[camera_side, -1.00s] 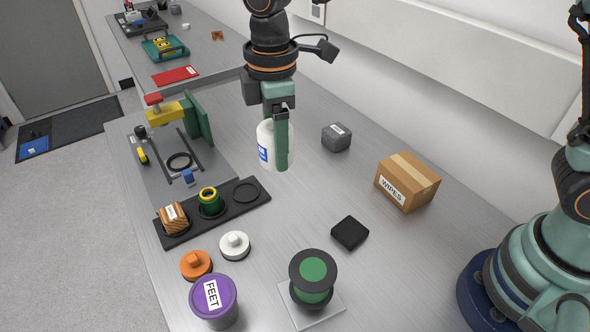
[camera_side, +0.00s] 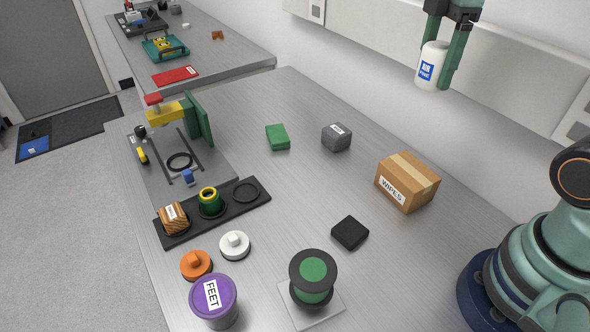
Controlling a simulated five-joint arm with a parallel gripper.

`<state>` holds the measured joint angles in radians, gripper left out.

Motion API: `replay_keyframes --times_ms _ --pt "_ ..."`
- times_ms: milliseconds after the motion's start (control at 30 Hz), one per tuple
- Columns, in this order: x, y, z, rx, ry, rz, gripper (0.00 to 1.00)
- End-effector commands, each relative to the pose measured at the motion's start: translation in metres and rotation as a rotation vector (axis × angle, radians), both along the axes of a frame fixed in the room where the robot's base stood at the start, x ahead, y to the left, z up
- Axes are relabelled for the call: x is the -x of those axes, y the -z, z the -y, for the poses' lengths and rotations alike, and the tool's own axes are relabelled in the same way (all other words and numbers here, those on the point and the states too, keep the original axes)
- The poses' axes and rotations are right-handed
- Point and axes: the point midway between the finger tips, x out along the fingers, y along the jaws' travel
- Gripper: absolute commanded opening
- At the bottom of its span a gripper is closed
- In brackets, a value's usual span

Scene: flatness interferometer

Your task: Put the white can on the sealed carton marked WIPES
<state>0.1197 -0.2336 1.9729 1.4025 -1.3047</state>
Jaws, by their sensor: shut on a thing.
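The white can (camera_side: 429,57) has a blue label and is upright. My gripper (camera_side: 444,76) is shut on it, a finger on either side, and holds it in the air at the upper right. The sealed carton marked WIPES (camera_side: 407,183) is a brown box with a tan tape strip and a white label. It sits on the bench, below the can in the picture and apart from it. The carton's top is bare.
A grey block (camera_side: 336,137) and a green block (camera_side: 278,137) lie left of the carton. A black block (camera_side: 350,233) and a green-topped spool (camera_side: 312,279) are nearer the front. A black tray (camera_side: 226,212) and a yellow-and-green fixture (camera_side: 178,125) stand left.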

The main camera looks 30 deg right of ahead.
Motion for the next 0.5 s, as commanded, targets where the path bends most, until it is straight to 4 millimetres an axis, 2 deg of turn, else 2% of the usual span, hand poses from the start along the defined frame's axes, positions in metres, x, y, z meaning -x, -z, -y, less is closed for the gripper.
replay_keyframes --times_ms 167,267,500 --pt "0.011 0.005 0.012 0.000 0.008 -0.001 0.08" --pt "0.012 0.022 0.012 -0.001 0.008 -0.005 0.08" --pt "0.012 0.081 0.012 -0.001 0.007 -0.007 0.08"
